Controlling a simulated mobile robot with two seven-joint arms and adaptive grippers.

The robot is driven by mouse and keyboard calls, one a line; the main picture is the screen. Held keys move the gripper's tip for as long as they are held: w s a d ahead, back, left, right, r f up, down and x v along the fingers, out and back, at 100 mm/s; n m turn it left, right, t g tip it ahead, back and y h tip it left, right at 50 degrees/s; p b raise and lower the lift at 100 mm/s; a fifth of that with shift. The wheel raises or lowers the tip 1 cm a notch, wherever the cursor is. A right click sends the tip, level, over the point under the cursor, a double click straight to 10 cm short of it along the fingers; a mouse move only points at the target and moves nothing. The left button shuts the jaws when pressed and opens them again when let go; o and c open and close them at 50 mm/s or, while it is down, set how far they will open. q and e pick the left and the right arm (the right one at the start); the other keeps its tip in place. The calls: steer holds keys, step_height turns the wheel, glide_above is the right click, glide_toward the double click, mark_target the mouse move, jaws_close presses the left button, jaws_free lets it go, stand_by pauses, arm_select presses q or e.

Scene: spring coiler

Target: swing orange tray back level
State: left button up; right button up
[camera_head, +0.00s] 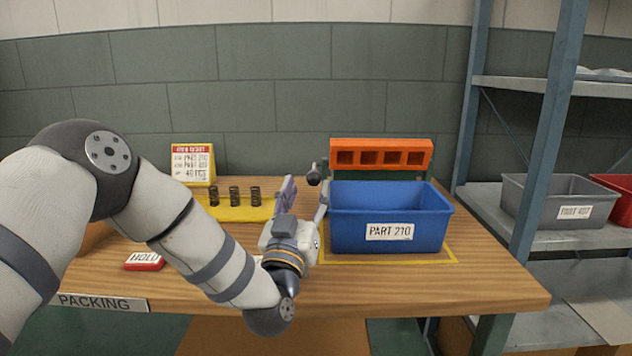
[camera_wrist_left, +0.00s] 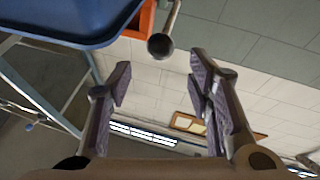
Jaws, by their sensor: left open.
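The orange tray (camera_head: 381,144) stands behind the blue bin, tipped so that its row of square pockets faces me. A lever with a dark round knob (camera_head: 314,176) sticks out at the tray's left. My left gripper (camera_head: 305,196) is open at the bin's left, with its fingers pointing up near the knob. In the left wrist view the knob (camera_wrist_left: 160,45) lies just beyond the open fingertips (camera_wrist_left: 160,78) and nothing is between the fingers. A corner of the orange tray (camera_wrist_left: 142,22) shows beside it. My right gripper is out of view.
The blue bin (camera_head: 391,208), labelled PART 210, stands close right of my left gripper. Springs (camera_head: 234,195) stand on a yellow plate (camera_head: 232,212) at the left. A red HOLD sign (camera_head: 144,262) lies nearer the bench front. A shelf with a grey bin (camera_head: 556,202) is at the right.

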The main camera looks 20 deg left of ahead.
mark_target(312, 183)
arm_select(q)
steer(key=x, duration=0.3)
steer(key=f+x, duration=0.1)
steer(key=x, duration=0.1)
steer(key=shift+w+r, duration=0.15)
steer(key=shift+w, duration=0.45)
jaws_close()
